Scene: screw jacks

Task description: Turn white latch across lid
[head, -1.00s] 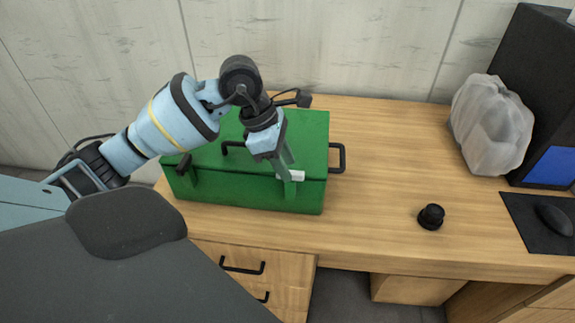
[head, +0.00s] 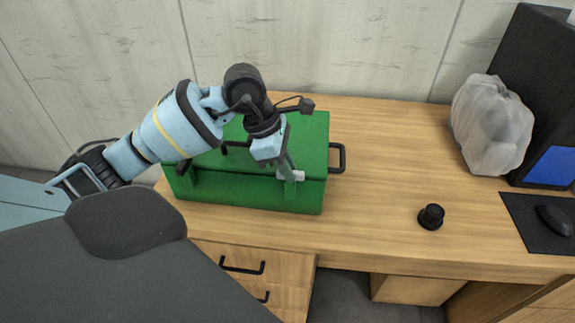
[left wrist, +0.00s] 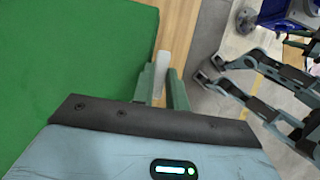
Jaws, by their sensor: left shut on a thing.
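The green box (head: 256,194) stands on the wooden desk with its lid down. The white latch (head: 299,175) is at the front of the box, near its right end, at the lid's front edge. My left gripper (head: 289,174) reaches down over the lid to the latch and is shut on it. In the left wrist view, the latch (left wrist: 161,66) is a pale bar between the two green fingers (left wrist: 160,88), beside the green lid (left wrist: 75,60). The fingers partly hide the latch in the head view.
The box has a black side handle (head: 340,158). To its right are a black knob (head: 431,217), a mouse (head: 554,220) on a dark mat, and a translucent bag (head: 491,125). The desk between box and knob is clear. Drawers with black handles (head: 242,268) are below.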

